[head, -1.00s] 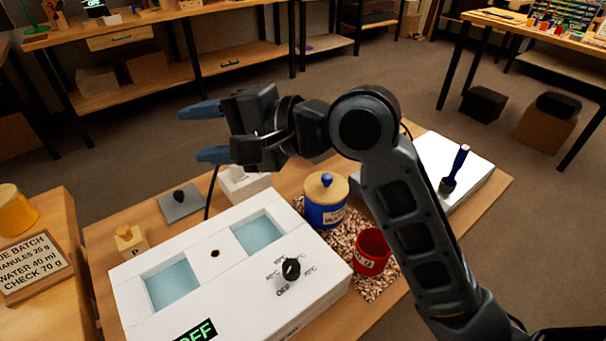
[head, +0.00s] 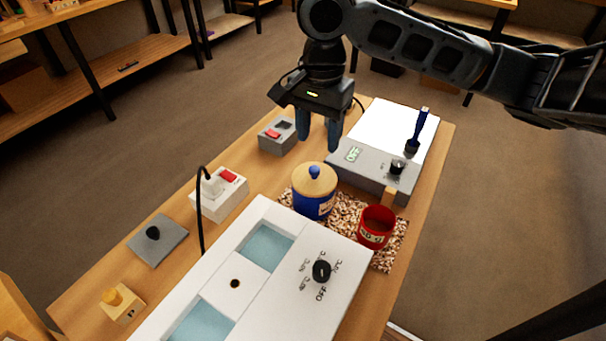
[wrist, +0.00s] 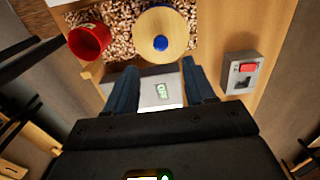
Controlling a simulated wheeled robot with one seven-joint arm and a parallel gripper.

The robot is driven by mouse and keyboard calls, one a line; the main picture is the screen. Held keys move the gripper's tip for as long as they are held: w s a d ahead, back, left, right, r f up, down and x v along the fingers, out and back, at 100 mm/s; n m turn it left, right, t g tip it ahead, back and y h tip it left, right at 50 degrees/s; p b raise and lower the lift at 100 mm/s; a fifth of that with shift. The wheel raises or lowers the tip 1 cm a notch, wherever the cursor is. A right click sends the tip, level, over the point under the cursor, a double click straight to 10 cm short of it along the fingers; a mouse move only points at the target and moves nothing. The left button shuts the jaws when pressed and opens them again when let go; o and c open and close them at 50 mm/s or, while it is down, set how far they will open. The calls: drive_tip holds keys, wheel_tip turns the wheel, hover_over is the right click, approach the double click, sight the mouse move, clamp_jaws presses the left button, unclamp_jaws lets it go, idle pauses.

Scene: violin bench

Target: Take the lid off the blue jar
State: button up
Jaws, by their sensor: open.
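The blue jar (head: 313,204) stands upright on a bed of wood chips. Its wooden lid (head: 304,181) with a blue knob (head: 314,172) is on top. My gripper (head: 319,140) points down above the bench, behind the jar in the head view, with its fingers apart and nothing between them. In the wrist view, my gripper (wrist: 160,88) is open over the grey scale-like device, and the round lid (wrist: 177,32) with its blue knob (wrist: 161,43) shows beyond the fingertips. The jar's body is hidden under the lid there.
A red pot (head: 377,228) stands beside the jar on the wood chips (head: 346,213). A grey device (head: 360,170) with a white top and a blue-handled brush (head: 419,128) lies behind. A white heating box (head: 285,282), a red-switch box (head: 277,136) and a white socket block (head: 219,193) are nearby.

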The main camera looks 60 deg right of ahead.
sight(315, 168)
drive_tip(key=f, duration=0.7)
drive_tip(key=shift+w+a+f, duration=0.1)
drive_tip(key=shift+a+f, duration=0.15)
drive_tip(key=shift+f, duration=0.05)
clamp_jaws()
